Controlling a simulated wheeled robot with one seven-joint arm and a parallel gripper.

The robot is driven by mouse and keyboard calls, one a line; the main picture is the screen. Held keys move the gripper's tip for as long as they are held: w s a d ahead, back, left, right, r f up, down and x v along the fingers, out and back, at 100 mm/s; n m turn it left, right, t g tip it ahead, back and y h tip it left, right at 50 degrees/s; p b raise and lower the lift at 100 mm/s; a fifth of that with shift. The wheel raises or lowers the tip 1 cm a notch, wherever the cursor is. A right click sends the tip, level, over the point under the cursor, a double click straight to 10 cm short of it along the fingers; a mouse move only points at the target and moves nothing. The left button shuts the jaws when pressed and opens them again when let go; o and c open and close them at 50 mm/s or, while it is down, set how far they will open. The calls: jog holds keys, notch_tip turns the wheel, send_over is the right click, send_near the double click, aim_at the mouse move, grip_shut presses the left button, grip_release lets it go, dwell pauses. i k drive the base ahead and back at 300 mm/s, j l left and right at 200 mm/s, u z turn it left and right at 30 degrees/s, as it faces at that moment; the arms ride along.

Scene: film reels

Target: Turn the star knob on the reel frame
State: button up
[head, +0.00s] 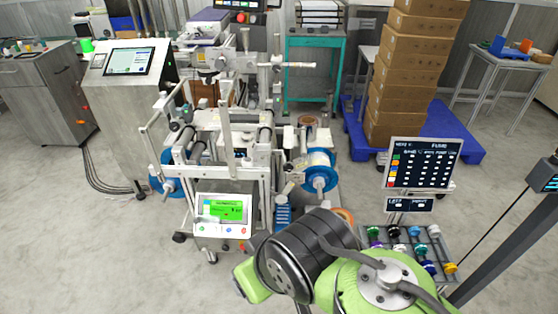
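The reel frame (235,180) is the grey metal machine in the middle of the head view, with rollers and uprights. A blue-flanged reel with a pale wound core (319,172) sits at its right side. Another blue reel (168,186) sits at its left side. The star knob is too small or hidden for me to pick out. My green and black arm fills the lower right in front of the frame and covers part of the floor there. My gripper does not show, so I cannot tell what it holds.
A control box with a green screen (226,212) stands at the frame's front. A rack of coloured spools (372,238) and a dark display board (423,163) are at the right. Stacked cartons (410,75) stand on a blue pallet (357,140). Floor at the lower left is clear.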

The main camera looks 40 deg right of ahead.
aim_at(287, 167)
jog(key=z, duration=0.65)
